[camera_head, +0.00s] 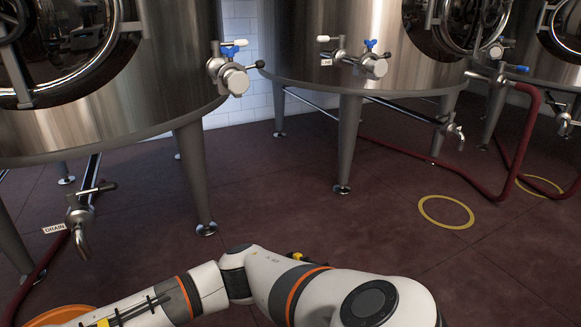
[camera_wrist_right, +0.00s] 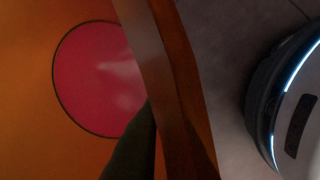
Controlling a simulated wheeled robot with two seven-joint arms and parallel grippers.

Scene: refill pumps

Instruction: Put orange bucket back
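The orange bucket (camera_head: 62,314) shows only its upper edge at the bottom left of the head view. In the right wrist view its orange inside (camera_wrist_right: 30,120) fills the left, with a round, dark-edged red area in it; I cannot tell whether that is liquid. My right arm reaches across the bottom of the head view to the bucket. My right gripper (camera_wrist_right: 150,140) shows a dark finger against the inner side of the bucket's wall and seems shut on that wall; the other finger is hard to make out. My left gripper is in neither view.
Steel tanks on legs (camera_head: 345,145) stand behind. Yellow floor rings (camera_head: 446,212) lie at the right, empty, near a red hose (camera_head: 450,168). The floor between is clear. My base edge shows in the wrist view.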

